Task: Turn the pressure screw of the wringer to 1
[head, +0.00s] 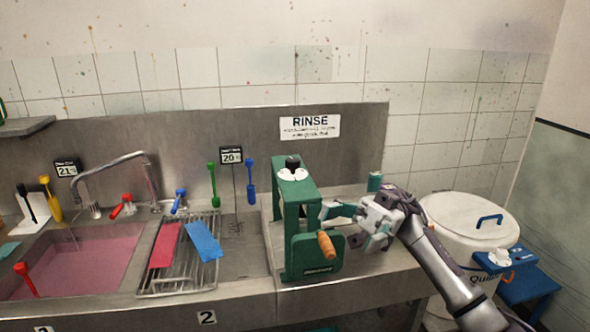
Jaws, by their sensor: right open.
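The green wringer (301,215) stands on the steel counter right of the sinks. On its top is a white dial (293,175) with a dark knob, the pressure screw (293,162); the dial's marks are too small to read. A crank with an orange wooden handle (327,245) hangs at its front right. My right gripper (343,226) is open and empty, beside the wringer's right side near the crank handle, lower than the pressure screw. I cannot tell whether it touches the wringer. My left gripper is not in view.
A sink of pink liquid (75,262) and a wire rack (180,270) with red and blue cloths lie left. A white lidded bucket (470,222) stands right, with a blue stool (525,282). The wall behind carries a RINSE sign (309,127). Space above the wringer is clear.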

